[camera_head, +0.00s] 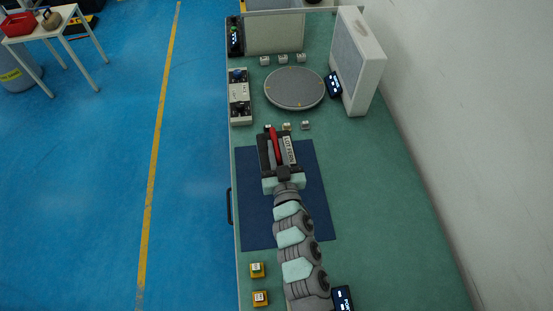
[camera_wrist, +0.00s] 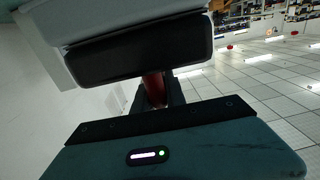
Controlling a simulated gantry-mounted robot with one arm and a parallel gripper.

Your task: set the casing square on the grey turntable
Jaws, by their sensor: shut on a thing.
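My gripper (camera_head: 274,143) is over the far end of the blue mat, its dark jaws shut on a narrow red piece, which I take to be the casing (camera_head: 276,143). In the wrist view the red casing (camera_wrist: 154,88) shows in the gap between my jaws, and most of it is hidden. From above it looks long, thin and slightly slanted. The round grey turntable (camera_head: 294,88) lies beyond my gripper. Its top is bare, and the casing is apart from it. I cannot tell how high the casing is above the bench.
Small blocks (camera_head: 305,125) stand between my gripper and the turntable, with several more (camera_head: 283,59) behind it. A tall pale panel (camera_head: 358,65) and a dark display (camera_head: 334,85) stand right of it, a switch box (camera_head: 239,97) left. The blue mat (camera_head: 258,225) is under my arm.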

